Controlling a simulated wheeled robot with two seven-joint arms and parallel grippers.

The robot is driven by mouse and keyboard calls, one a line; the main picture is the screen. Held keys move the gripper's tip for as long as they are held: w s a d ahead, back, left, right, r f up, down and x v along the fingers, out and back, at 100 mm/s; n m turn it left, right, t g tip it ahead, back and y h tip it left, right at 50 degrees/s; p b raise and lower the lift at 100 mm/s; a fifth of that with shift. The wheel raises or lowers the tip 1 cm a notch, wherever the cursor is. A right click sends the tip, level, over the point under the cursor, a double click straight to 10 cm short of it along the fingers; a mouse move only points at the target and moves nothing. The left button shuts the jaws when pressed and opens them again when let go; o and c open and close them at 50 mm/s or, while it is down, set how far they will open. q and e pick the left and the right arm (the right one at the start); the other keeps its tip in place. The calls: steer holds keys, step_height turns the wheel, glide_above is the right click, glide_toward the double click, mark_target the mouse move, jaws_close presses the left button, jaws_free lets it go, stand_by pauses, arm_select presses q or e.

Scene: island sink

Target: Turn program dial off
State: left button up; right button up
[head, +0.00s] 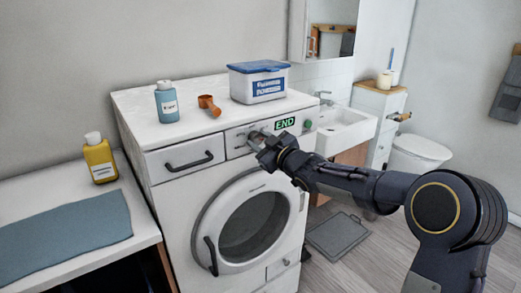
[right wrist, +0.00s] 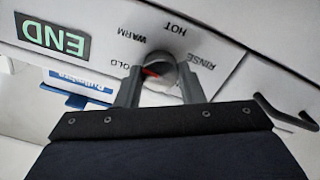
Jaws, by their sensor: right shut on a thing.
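The washing machine (head: 236,160) stands in the middle of the head view. Its program dial (right wrist: 160,70) is a grey knob with a red mark, ringed by the words WARM, HOT and RINSE and a partly covered COLD. The red mark lies on the COLD side. No OFF label can be read. My right gripper (head: 259,140) is at the front panel, with its fingers (right wrist: 160,84) shut on the dial from both sides. In the head view the gripper largely hides the dial. A green END display (head: 285,123) is lit beside it. My left gripper is not in view.
A green knob (head: 307,124) is right of the display. The drawer handle (head: 188,160) juts out left of the dial. A blue bottle (head: 167,102), an orange scoop (head: 209,105) and a blue-lidded box (head: 258,82) stand on top. The round door (head: 242,222) is below.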

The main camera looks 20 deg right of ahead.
steer(key=n+b, duration=0.1)
steer(key=n, duration=0.1)
steer(key=n+b, duration=0.2)
steer(key=shift+f+n, duration=0.2)
steer(key=shift+n, duration=0.2)
steer(key=n+b, duration=0.2)
steer(key=n, duration=0.2)
steer(key=shift+n, duration=0.3)
steer(key=n+b, duration=0.2)
steer(key=n, duration=0.3)
steer(key=n+b, duration=0.2)
steer(key=n, duration=0.3)
steer(key=o, duration=1)
steer(key=shift+r, duration=0.1)
